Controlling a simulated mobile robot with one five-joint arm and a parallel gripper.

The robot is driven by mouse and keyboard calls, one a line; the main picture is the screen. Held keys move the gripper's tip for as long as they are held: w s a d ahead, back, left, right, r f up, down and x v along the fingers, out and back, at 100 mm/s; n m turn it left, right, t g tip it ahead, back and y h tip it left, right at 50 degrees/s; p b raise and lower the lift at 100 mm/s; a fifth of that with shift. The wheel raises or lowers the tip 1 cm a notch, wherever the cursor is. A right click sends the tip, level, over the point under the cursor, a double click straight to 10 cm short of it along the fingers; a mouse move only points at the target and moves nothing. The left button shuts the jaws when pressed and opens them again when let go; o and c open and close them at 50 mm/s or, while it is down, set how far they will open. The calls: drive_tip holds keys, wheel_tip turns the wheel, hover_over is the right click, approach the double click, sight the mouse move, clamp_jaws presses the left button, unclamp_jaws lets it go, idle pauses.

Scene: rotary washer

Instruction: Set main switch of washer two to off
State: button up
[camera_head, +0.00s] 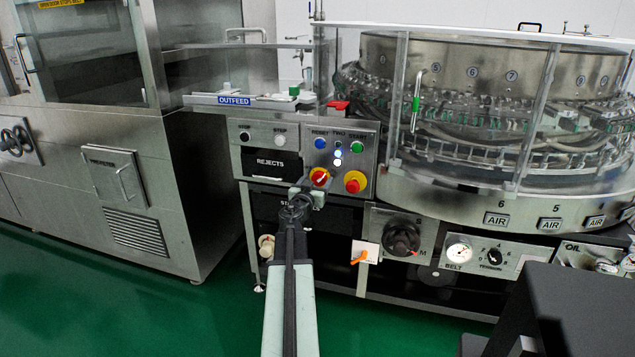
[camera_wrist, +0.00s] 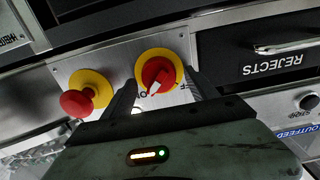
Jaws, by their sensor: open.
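The main switch (camera_head: 320,176) is a red rotary knob with a white pointer on a yellow disc, on the panel (camera_head: 343,133) marked TWO. In the wrist view the red knob (camera_wrist: 156,76) sits between my two fingers, with the yellow disc around it. My gripper (camera_head: 313,188) is open, just in front of the switch in the head view. In the wrist view my gripper (camera_wrist: 161,78) has one finger on each side of the knob. Whether the fingers touch it I cannot tell. The lettering around the disc is partly hidden by the fingers.
A red mushroom button (camera_head: 354,184) on yellow is close to the right of the switch. RESET (camera_head: 320,144) and START (camera_head: 357,147) buttons are above. The REJECTS drawer (camera_head: 272,163) is on the left. A large black knob (camera_head: 401,238) is lower right.

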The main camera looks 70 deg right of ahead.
drive_tip(key=c, duration=1.3)
drive_tip(key=shift+d, duration=0.1)
drive_tip(key=shift+c, duration=0.2)
drive_tip(key=shift+n, duration=0.3)
drive_tip(key=n, duration=0.3)
drive_tip(key=shift+w+n, duration=0.1)
drive_tip(key=shift+n, duration=0.3)
drive_tip(key=n, duration=0.4)
drive_tip(key=shift+w+f, duration=0.1)
drive_tip(key=n, duration=0.5)
drive_tip(key=shift+f, duration=0.1)
drive_tip(key=shift+w+f+n, duration=0.1)
drive_tip(key=shift+n, duration=2.2)
